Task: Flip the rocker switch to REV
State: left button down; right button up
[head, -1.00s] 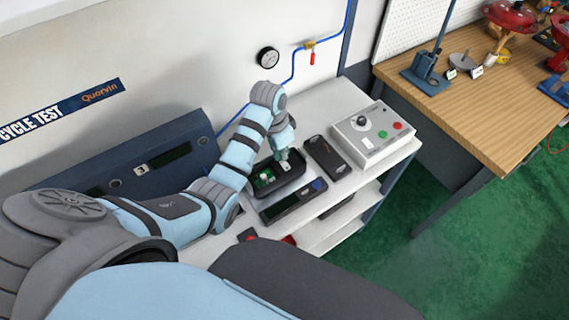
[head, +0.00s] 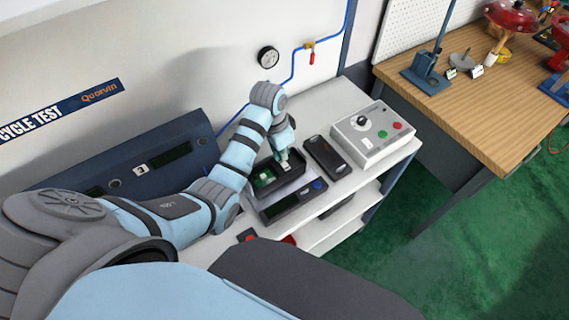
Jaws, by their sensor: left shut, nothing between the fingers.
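No REV marking is legible. My right gripper is not in view.
A dark cover (head: 326,157) lies right of the housing. A grey control box (head: 372,135) with a black knob and coloured buttons stands further right. A wooden bench (head: 470,115) is at the right.

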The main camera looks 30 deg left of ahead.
pick_arm(q)
jog(key=shift+f+b, duration=0.35)
jog(key=shift+f, duration=0.6)
dwell(0.3)
jog(key=shift+r, duration=0.1)
notch_tip(320, 180, up, 3)
jog(key=shift+f+p, duration=0.1)
jog(key=shift+p, duration=1.05)
jog(key=shift+r, duration=2.05)
